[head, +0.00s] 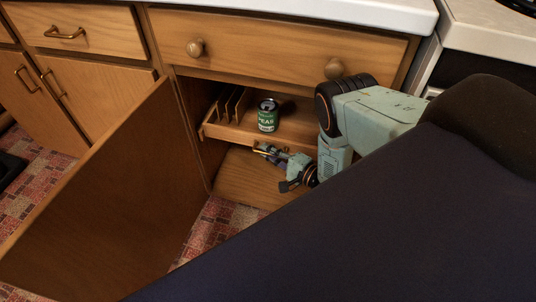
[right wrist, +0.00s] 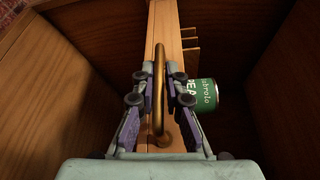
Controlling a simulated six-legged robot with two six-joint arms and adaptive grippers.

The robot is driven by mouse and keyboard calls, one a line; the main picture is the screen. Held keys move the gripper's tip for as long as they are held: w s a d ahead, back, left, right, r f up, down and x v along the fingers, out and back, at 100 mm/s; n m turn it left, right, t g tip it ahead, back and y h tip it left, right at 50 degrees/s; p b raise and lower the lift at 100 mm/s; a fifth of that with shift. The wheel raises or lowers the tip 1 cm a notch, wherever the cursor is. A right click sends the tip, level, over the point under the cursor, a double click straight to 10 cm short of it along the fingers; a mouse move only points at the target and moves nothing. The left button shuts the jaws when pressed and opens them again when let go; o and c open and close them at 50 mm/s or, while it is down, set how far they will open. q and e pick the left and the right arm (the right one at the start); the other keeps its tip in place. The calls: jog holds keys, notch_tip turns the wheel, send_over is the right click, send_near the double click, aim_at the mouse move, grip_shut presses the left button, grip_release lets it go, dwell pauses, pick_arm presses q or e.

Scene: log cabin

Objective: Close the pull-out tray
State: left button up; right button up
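The pull-out tray (head: 238,133) is a wooden tray inside the open lower cabinet, extended part of the way out. Its front board also shows in the right wrist view (right wrist: 165,22). A brass bar handle (right wrist: 158,85) is fixed to that front. My right gripper (head: 262,149) is at the tray front. In the right wrist view its two fingers (right wrist: 159,88) stand on either side of the handle, with narrow gaps, so it looks open around it. In the head view my gripper hides most of the handle. My left gripper is in neither view.
A green can of peas (head: 267,116) stands in the tray beside several thin wooden dividers (head: 228,104). The cabinet door (head: 110,200) is swung wide open at the left. A closed drawer (head: 270,50) with two knobs is above, under the white countertop (head: 300,12).

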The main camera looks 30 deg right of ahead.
jog(key=o, duration=0.4)
